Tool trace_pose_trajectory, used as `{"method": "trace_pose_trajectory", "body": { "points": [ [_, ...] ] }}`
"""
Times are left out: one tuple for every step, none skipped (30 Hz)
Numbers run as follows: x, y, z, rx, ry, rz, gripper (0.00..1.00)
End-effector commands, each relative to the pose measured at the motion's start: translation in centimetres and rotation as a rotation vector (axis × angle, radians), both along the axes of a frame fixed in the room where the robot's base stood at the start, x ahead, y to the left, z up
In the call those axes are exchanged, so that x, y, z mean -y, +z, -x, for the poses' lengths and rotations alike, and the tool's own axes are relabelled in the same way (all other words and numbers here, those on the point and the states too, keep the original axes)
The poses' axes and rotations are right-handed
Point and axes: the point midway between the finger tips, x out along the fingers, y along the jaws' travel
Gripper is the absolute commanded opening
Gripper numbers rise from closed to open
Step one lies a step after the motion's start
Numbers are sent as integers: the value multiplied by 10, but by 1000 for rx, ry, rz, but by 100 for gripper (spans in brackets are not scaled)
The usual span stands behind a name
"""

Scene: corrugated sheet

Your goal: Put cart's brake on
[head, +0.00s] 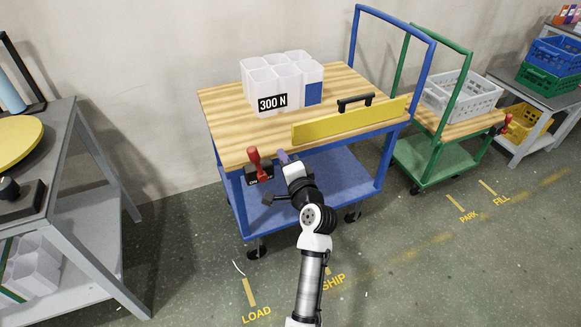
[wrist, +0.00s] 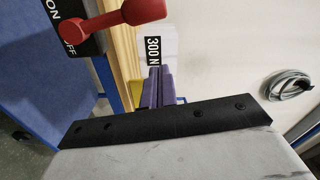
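The blue cart (head: 299,190) has a wooden top and a brake unit at its near left corner. The brake is a black box (head: 261,178) with a red lever (head: 254,157) standing roughly upright. In the wrist view the red lever (wrist: 140,12) shows at the top, beside the black box (wrist: 92,46) with ON and partly covered OFF lettering. I cannot tell which mark the lever is set to. My gripper (head: 284,158) is just right of the lever, apart from it. Its purple fingers (wrist: 159,88) look shut together, with nothing visible between them.
On the cart stand a white celled container (head: 284,75) marked 300 N and a yellow panel (head: 345,122) with a black handle. A grey table (head: 91,190) is at the left. A green cart (head: 436,160) is at the right. Open floor lies in front.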

Motion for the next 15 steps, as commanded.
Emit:
{"method": "trace_pose_trajectory", "body": {
  "points": [
    [-4,3,-11,0,3,1,0],
    [-6,3,-16,0,3,1,0],
    [-12,1,-18,-3,5,0,0],
    [-17,-1,-16,-4,4,-1,0],
    [-22,-1,-15,-3,3,0,0],
    [-28,-3,-15,-3,4,0,0],
    [-31,-3,-14,-3,4,0,0],
    [-34,-4,-14,-3,3,0,0],
    [-37,-5,-14,-2,2,1,0],
    [-39,-6,-14,-2,1,2,0],
    [-41,-6,-14,-1,1,1,0],
    [-42,-7,-14,-1,0,1,0],
    [-43,-7,-14,-1,0,1,0],
    [-44,-7,-14,-1,1,1,0],
    [-44,-8,-14,-1,1,1,0]
  ]
}}
